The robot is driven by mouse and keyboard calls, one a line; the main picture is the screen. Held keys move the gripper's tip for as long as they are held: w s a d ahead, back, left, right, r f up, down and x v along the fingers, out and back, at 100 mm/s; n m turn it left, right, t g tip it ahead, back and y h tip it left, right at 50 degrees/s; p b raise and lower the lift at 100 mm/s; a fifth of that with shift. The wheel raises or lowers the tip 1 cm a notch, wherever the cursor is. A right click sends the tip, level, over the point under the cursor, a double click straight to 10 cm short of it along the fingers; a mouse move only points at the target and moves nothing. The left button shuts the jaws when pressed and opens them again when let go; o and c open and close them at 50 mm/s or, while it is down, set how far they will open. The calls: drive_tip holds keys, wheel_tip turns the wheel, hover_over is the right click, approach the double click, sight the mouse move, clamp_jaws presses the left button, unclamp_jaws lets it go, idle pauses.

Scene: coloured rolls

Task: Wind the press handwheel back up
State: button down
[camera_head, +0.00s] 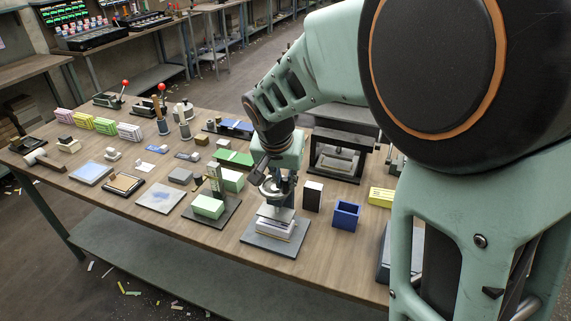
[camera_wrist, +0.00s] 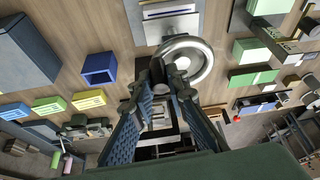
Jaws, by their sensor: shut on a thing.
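A small press stands at the front edge of the workbench, and its grey base plate (camera_head: 256,236) carries a white paper stack (camera_head: 274,228) under the platen. The pale metal handwheel (camera_head: 269,190) sits above the platen. In the wrist view the handwheel (camera_wrist: 207,64) is a thick silver ring just beyond my fingertips. My gripper (camera_head: 263,174) reaches down to the wheel from above. In the wrist view my gripper (camera_wrist: 168,82) is closed at the wheel's near-left rim, around a dark part there. My fingers hide the exact contact and part of the hub.
Right of the press stand a dark upright block (camera_head: 312,197), a blue open box (camera_head: 346,215) and a yellow block (camera_head: 381,197). A larger dark press (camera_head: 340,155) is behind. Green blocks (camera_head: 208,207) on a plate stand close on the left. Several small items fill the bench further left.

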drive_tip(key=n+y, duration=0.1)
drive_tip(key=n, duration=0.1)
drive_tip(key=w+d+n, duration=0.1)
drive_tip(key=n, duration=0.1)
drive_tip(key=shift+w+d+n+y, duration=0.1)
drive_tip(key=shift+w+n+y, duration=0.1)
drive_tip(key=shift+n+y, duration=0.2)
drive_tip(key=n, duration=0.1)
drive_tip(key=w+n+y, duration=0.1)
drive_tip(key=n, duration=0.1)
drive_tip(key=shift+d, duration=0.15)
drive_tip(key=n+b, duration=0.1)
drive_tip(key=w+n+y, duration=0.1)
drive_tip(key=n, duration=0.1)
drive_tip(key=shift+f+g+b, duration=0.1)
drive_tip(key=shift+g+b, duration=0.25)
drive_tip(key=shift+g, duration=0.05)
drive_tip(key=n, duration=0.1)
drive_tip(key=w+n+g+y, duration=0.1)
drive_tip(key=n, duration=0.1)
drive_tip(key=shift+w+a+b, duration=0.1)
drive_tip(key=shift+a+b, duration=0.1)
drive_tip(key=shift+b, duration=0.2)
drive_tip(key=shift+w+a+n+g+y, duration=0.15)
drive_tip(key=shift+w+n+g, duration=0.1)
drive_tip(key=shift+n, duration=0.55)
drive_tip(key=shift+w+a+n+g+y, duration=0.15)
drive_tip(key=shift+n+g, duration=0.1)
drive_tip(key=shift+n, duration=0.55)
